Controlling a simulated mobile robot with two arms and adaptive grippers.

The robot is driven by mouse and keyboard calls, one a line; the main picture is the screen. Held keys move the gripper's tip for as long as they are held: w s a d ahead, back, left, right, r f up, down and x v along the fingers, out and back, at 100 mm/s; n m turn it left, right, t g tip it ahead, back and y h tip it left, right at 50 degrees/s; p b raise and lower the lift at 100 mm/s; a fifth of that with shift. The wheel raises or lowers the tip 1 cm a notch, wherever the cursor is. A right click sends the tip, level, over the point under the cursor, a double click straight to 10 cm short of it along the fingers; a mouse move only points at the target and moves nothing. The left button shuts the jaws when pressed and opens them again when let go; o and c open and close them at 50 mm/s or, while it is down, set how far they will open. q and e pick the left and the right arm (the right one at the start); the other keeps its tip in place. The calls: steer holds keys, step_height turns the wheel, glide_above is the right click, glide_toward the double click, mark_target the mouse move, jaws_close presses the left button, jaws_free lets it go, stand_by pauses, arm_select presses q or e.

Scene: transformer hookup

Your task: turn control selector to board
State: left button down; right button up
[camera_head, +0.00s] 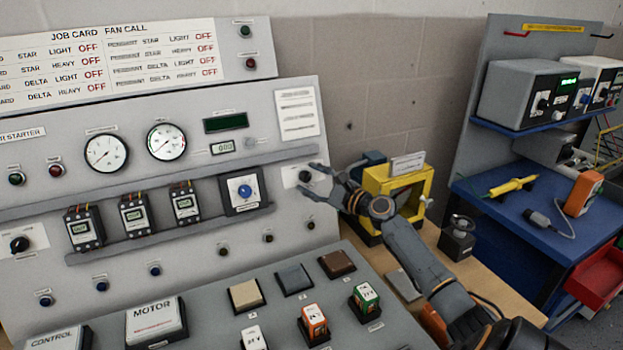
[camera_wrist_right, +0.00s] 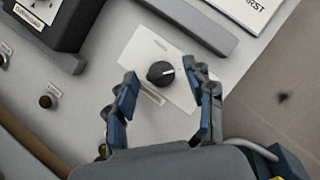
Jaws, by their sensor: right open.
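A black rotary selector knob (camera_head: 305,175) sits on a white plate at the right end of the grey panel. In the right wrist view the knob (camera_wrist_right: 160,74) has a white pointer line aimed toward the right; the plate's small lettering is too blurred to read. My right gripper (camera_head: 312,180) is open in front of this knob. In the right wrist view its fingers (camera_wrist_right: 160,92) stand on either side of the knob, apart from it. A second black selector (camera_head: 20,243) is on a white plate at the panel's far left. My left gripper is out of view.
A grey ledge (camera_head: 290,153) runs across the panel above the knob. A yellow-framed box (camera_head: 425,185) stands close behind my right wrist. A sloping desk with push blocks (camera_head: 245,295) lies below. A blue bench (camera_head: 480,190) is at the right.

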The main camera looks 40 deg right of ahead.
steer(key=shift+w, duration=0.2)
jaws_close()
